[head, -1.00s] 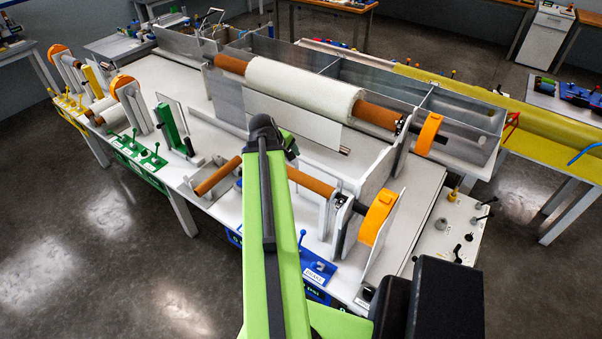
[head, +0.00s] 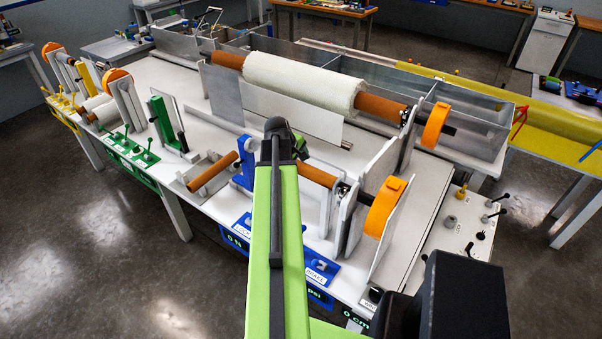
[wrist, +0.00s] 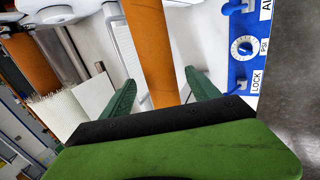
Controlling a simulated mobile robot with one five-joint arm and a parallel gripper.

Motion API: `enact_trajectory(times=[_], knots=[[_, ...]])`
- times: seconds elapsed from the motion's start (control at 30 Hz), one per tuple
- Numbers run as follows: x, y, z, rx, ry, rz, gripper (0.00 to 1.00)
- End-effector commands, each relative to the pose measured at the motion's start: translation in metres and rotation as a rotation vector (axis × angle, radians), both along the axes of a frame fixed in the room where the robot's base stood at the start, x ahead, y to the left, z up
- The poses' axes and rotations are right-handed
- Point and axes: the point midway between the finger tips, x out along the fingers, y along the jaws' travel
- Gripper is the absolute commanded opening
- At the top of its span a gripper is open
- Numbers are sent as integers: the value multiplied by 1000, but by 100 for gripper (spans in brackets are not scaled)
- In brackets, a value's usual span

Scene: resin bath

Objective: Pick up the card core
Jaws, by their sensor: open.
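The card core, a brown tube (head: 318,174), lies across a stand near the bench's front edge. Its left end (head: 212,173) shows left of my green arm, and its middle is hidden behind the arm and a blue post. In the wrist view the core (wrist: 150,45) runs from the top edge down between the two green fingers of my gripper (wrist: 160,80). The fingers are apart, one on each side of the core, with gaps visible. The black and green gripper body hides the core's lower part. In the head view my arm hides the fingers.
A white fabric roll (head: 300,82) on a second brown core sits behind. An orange wheel (head: 384,206) and upright plates stand to the right. A blue post (head: 243,162) stands beside the core. Blue control panels (wrist: 245,60) line the front edge. Metal troughs (head: 460,115) run behind.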

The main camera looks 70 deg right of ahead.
Motion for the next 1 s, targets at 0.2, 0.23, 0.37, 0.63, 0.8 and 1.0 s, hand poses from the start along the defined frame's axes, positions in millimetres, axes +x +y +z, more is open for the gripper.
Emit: enact_trajectory(times=[0.2,0.23,0.37,0.63,0.8,1.0], knots=[[-2,-10,-23,0,0,1,70],[-2,-10,-21,0,0,1,70],[-2,-10,-21,0,0,1,66],[-2,-10,-20,0,0,1,31],[-2,-10,-20,0,0,1,9],[-2,-10,-20,-1,0,1,0]])
